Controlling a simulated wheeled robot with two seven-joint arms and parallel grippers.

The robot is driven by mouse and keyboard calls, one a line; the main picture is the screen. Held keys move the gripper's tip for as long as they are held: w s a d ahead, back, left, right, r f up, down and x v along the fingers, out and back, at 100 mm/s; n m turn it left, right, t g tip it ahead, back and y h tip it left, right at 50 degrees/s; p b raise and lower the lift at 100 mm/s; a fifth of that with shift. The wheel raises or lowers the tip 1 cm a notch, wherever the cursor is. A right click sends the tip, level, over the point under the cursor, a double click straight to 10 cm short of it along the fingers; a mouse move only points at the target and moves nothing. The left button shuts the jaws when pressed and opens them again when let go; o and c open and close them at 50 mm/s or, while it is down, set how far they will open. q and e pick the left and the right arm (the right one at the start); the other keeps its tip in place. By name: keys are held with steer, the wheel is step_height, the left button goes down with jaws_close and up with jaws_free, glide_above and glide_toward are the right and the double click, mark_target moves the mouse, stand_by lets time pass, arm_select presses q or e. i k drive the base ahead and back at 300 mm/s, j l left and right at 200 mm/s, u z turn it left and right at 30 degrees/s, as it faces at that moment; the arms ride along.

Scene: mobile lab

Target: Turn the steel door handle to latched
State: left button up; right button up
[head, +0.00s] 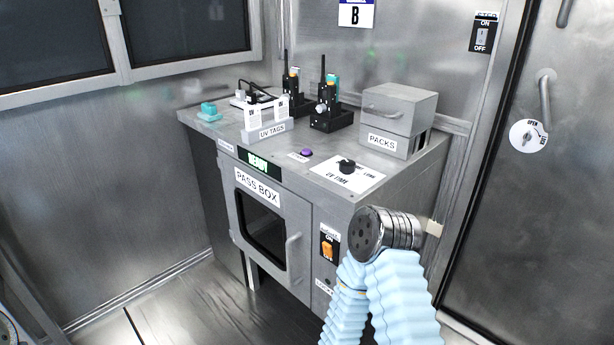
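The steel door (500,215) stands at the right of the head view and looks closed. A steel handle (545,100) hangs almost straight down from a round mount on it. Part of my arm, in a pale blue sleeve with a metal joint, rises from the bottom, left of the door and apart from the handle. Neither of my grippers shows.
A grey pass box cabinet (222,195) stands left of the door, with radios (332,105), a PACKS box (400,105) and a UV TAGS holder (265,133) on top. Another bar (565,12) is at the door's top. Floor shows at lower left.

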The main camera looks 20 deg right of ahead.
mark_target(544, 90)
steer(key=z, duration=2.05)
